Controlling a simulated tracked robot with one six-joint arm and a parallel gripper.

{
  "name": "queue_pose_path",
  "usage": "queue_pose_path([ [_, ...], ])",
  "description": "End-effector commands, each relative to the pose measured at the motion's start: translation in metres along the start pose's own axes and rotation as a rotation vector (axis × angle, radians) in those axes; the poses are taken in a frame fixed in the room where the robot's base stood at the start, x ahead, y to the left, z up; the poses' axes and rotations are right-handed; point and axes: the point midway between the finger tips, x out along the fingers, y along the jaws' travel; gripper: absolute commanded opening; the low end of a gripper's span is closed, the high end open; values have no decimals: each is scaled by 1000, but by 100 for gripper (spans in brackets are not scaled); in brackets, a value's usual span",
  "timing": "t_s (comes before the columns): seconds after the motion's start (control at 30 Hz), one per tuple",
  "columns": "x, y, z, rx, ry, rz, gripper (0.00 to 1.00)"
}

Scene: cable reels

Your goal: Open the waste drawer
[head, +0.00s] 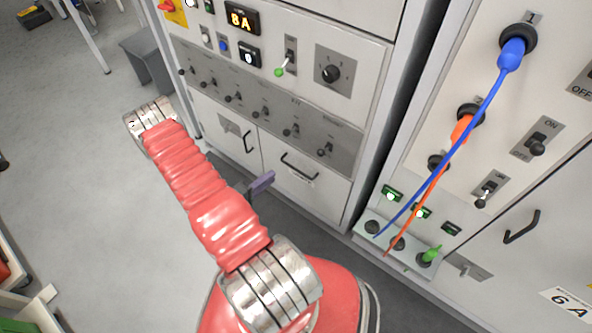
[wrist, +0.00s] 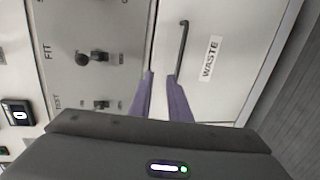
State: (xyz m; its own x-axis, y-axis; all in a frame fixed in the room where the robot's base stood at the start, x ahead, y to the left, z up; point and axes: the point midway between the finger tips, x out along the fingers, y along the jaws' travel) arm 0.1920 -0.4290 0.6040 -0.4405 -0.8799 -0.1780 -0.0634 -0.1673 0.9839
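The waste drawer (head: 322,196) is a light grey front low in the middle cabinet, and it looks shut. In the wrist view the drawer front (wrist: 222,92) carries a white WASTE label (wrist: 211,58). Its dark bar handle (wrist: 182,45) runs up and down there; it also shows in the head view (head: 299,167). My gripper (wrist: 161,75) has two purple fingers with a gap between them, and nothing shows in the gap. The right fingertip is close to the handle's lower end; I cannot tell whether they touch. In the head view a purple finger (head: 262,184) shows just left of the drawer.
A door with a dark handle (head: 248,141) is left of the drawer. A panel of knobs (head: 262,108) is above. At right, a blue cable (head: 470,130) and an orange cable (head: 425,198) hang down to a socket ledge (head: 410,253). Open floor (head: 110,210) lies at left.

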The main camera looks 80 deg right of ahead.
Motion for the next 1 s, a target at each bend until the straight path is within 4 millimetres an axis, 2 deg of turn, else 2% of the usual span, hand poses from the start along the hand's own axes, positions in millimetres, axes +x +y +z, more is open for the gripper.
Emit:
queue_pose_path([
  [0.03,4,-14,8,-6,10,-4,17],
  [0.1,8,-27,14,-1,28,-7,17],
  [0.3,12,-47,24,6,54,-16,17],
  [0.73,14,-47,24,8,56,-17,17],
  [1.0,31,-48,23,10,53,-17,17],
])
